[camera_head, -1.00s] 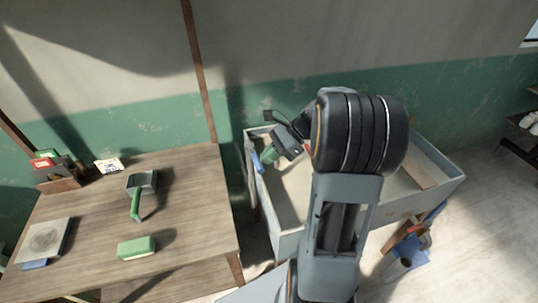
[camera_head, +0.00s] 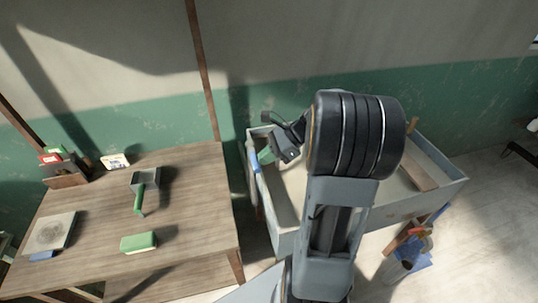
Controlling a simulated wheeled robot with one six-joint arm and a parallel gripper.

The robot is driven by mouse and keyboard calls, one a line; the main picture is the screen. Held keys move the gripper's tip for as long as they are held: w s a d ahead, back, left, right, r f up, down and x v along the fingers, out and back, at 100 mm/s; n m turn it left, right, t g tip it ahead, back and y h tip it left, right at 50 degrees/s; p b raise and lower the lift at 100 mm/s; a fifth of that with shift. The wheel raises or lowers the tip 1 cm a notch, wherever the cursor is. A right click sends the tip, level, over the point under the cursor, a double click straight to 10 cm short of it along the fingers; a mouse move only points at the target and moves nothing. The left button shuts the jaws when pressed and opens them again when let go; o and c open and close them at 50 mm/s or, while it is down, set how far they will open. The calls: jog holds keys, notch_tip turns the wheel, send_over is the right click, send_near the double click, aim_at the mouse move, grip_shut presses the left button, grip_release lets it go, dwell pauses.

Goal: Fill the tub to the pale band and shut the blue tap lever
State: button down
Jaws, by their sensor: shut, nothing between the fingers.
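A pale grey trough (camera_head: 290,241) stands against the wall on legs, with my arm across its middle. My gripper (camera_head: 287,150) is dark, shut and empty, over the trough's left end. A small blue piece (camera_head: 254,161) sits at the trough's left rim, just left of my gripper; it may be the tap lever, but its position is unclear. A green piece (camera_head: 266,155) shows beside it, partly behind the gripper. I cannot make out a separate tub, a pale band or a water level; my arm hides much of the trough's inside.
A wooden table (camera_head: 190,215) on the left holds a green-handled scoop (camera_head: 139,195), a green block (camera_head: 139,242), a grey slab (camera_head: 52,233), a card (camera_head: 115,161) and a box of small items (camera_head: 64,176). A wooden board (camera_head: 418,177) lies at the trough's right end. Blue and orange items (camera_head: 414,255) are below right.

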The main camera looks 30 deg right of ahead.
jog(key=d+f+v, duration=0.1)
jog(key=v, duration=1.2)
jog(key=shift+d+p, duration=0.3)
jog(key=shift+p, duration=0.05)
jog(key=shift+s, duration=0.1)
